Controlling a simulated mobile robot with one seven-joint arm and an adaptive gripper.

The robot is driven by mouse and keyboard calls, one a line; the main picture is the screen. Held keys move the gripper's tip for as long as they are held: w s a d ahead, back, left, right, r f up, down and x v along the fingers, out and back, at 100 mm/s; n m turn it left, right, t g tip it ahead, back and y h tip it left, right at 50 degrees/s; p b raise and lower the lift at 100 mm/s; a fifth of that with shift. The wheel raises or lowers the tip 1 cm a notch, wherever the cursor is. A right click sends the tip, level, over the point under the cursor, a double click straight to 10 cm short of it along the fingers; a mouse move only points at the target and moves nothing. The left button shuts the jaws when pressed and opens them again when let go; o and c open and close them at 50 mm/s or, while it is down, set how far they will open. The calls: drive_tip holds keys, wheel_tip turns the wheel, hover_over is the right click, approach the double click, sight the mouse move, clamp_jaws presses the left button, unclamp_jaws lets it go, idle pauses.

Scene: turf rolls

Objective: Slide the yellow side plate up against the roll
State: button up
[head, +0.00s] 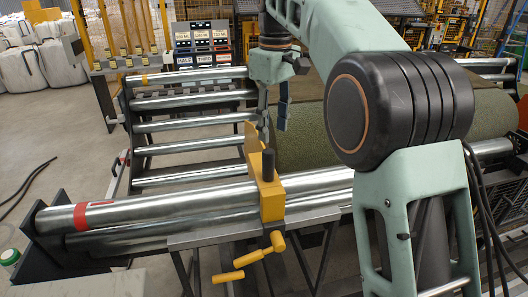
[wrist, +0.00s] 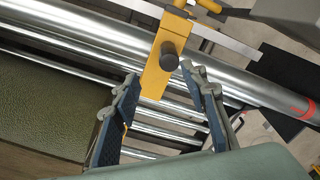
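The yellow side plate (head: 270,200) stands upright across the long front steel rollers, with a dark knob (head: 268,164) on it. In the wrist view the plate (wrist: 154,82) and knob (wrist: 169,58) appear between my fingertips. The green turf roll (head: 300,145) lies to the right of the plate in the head view and at lower left in the wrist view (wrist: 50,115). A small gap shows between plate and roll in the wrist view. My gripper (wrist: 160,73) is open and above the plate; I see no contact. My arm hides part of the roll.
A yellow crank handle (head: 250,257) hangs below the plate at the front. A red band (head: 80,215) marks the front roller's left end. Bare rollers (head: 195,125) lie left of the plate. Display panels (head: 203,40) and yellow posts stand behind.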

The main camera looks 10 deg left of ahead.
sight(268, 164)
drive_tip(key=shift+s+a+n, duration=0.25)
drive_tip(key=shift+a+n, duration=0.05)
drive_tip(key=shift+a, duration=0.2)
drive_tip(key=shift+s+a+f, duration=0.1)
drive_tip(key=shift+a+f, duration=0.05)
drive_tip(key=shift+f, duration=0.05)
wheel_tip(268, 164, down, 10)
drive_tip(key=shift+f+b, duration=0.2)
drive_tip(key=shift+b, duration=0.45)
drive_tip(key=shift+c, duration=0.4)
clamp_jaws()
